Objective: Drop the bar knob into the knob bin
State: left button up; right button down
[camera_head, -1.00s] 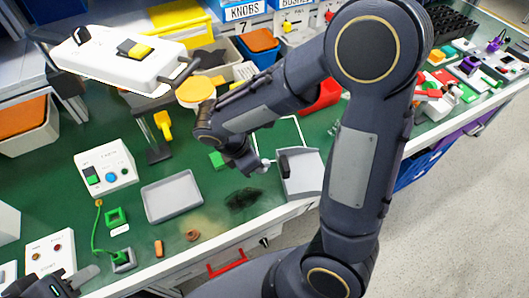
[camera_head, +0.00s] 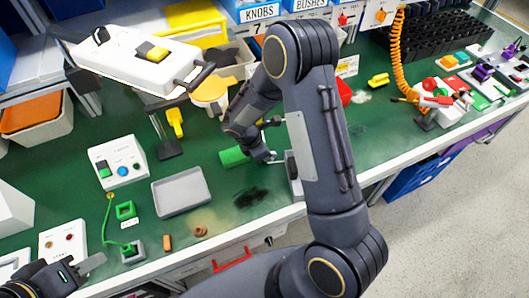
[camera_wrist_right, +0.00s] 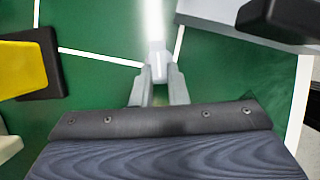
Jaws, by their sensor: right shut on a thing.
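My right gripper (camera_head: 270,157) is low over the green bench top. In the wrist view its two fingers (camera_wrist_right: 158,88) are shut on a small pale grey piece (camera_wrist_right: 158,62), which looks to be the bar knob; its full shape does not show. The knob bin (camera_head: 259,14) is the blue bin with the KNOBS label at the back, well behind my right gripper. My left gripper (camera_head: 90,264) is at the lower left, empty as far as shows; its jaw gap cannot be made out.
A grey box with a black part (camera_head: 292,172) stands beside my right gripper, partly behind my arm. A green cylinder (camera_head: 233,156) and grey tray (camera_head: 181,193) lie left of it. A white box (camera_head: 135,62) on an arm rises at the upper left.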

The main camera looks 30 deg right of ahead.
jog(key=shift+f, duration=0.2)
jog(key=c, duration=1.4)
grip_release()
jog(key=shift+r, duration=0.1)
jog(key=shift+c, duration=0.2)
